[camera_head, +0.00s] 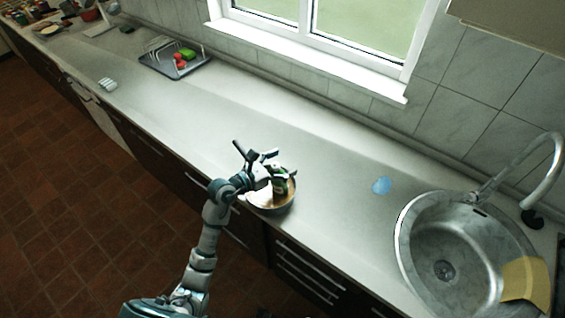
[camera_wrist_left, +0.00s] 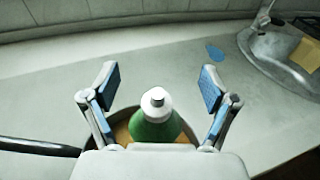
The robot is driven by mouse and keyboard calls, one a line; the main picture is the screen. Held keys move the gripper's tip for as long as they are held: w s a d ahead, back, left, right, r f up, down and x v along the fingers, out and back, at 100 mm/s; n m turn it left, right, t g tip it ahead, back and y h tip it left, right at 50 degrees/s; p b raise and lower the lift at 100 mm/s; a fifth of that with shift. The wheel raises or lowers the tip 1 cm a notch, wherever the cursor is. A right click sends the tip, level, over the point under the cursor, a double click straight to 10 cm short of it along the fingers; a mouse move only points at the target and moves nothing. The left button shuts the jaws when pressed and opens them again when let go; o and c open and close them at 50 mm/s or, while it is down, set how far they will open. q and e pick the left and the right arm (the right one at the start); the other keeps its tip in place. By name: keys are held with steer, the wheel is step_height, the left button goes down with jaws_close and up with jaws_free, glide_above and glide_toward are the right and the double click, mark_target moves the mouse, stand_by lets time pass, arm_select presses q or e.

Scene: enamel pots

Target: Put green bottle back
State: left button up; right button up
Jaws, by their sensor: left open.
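The green bottle (camera_head: 281,186) with a white cap stands in a round pot (camera_head: 272,208) on the counter near its front edge. My left gripper (camera_head: 274,165) is at the bottle, partly covering it and the pot in the head view. In the left wrist view the green bottle (camera_wrist_left: 154,122) shows between the two spread fingers of my left gripper (camera_wrist_left: 158,85), with a gap on each side. The pot's brown inside (camera_wrist_left: 122,133) shows around the bottle, partly hidden by the gripper body. My right gripper is not in view.
A steel sink (camera_head: 445,270) with a faucet (camera_head: 545,165) and a yellow cloth (camera_head: 525,279) is at the right. A blue item (camera_head: 381,185) lies left of the sink. A dish tray (camera_head: 175,62) stands at the back left. The counter between is clear.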

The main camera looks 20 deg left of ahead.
arm_select(q)
steer(key=shift+r, duration=0.65)
steer(key=v, duration=1.2)
steer(key=shift+f+b, duration=0.2)
steer(key=shift+b, duration=0.15)
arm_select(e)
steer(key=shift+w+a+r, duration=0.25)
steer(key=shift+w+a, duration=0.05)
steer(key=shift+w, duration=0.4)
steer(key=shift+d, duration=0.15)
